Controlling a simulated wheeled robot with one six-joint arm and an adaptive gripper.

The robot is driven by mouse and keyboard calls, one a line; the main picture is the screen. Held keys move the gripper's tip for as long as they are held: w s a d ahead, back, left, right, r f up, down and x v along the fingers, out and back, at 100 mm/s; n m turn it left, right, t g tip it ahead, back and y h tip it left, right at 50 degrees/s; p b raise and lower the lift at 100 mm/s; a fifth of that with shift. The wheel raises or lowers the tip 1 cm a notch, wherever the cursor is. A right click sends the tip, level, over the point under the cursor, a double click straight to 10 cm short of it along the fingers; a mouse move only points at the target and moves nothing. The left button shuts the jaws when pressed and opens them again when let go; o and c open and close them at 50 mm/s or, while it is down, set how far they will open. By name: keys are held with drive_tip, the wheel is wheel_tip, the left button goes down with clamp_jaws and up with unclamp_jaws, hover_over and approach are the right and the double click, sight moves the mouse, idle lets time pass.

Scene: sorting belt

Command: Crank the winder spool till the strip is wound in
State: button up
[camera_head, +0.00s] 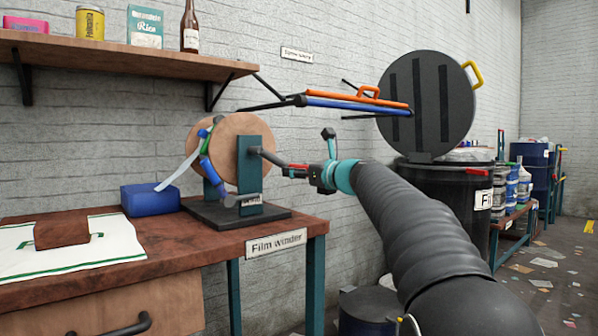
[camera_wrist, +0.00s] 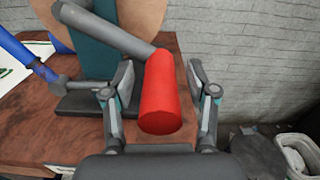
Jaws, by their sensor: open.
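The film winder stands on the brown bench, with a round wooden spool (camera_head: 212,146) between teal posts (camera_head: 249,165) on a dark base (camera_head: 271,216). A pale strip (camera_head: 179,172) runs from the spool's left side down to a blue box (camera_head: 150,197). A grey crank arm (camera_head: 270,157) points right and slightly down from the post. Its red handle (camera_wrist: 160,95) lies between the two fingers of my gripper (camera_wrist: 161,78), with a gap on each side. My gripper (camera_head: 303,171) is open around the handle, which it mostly hides in the head view.
The bench (camera_head: 190,244) bears a "Film winder" label and a white cloth (camera_head: 110,243) with a brown piece on it. A shelf (camera_head: 120,55) hangs above. A black bin (camera_head: 450,205) with a raised lid stands to the right.

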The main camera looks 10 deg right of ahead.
clamp_jaws()
drive_tip(key=shift+a+f, duration=0.1)
drive_tip(key=shift+f, duration=0.05)
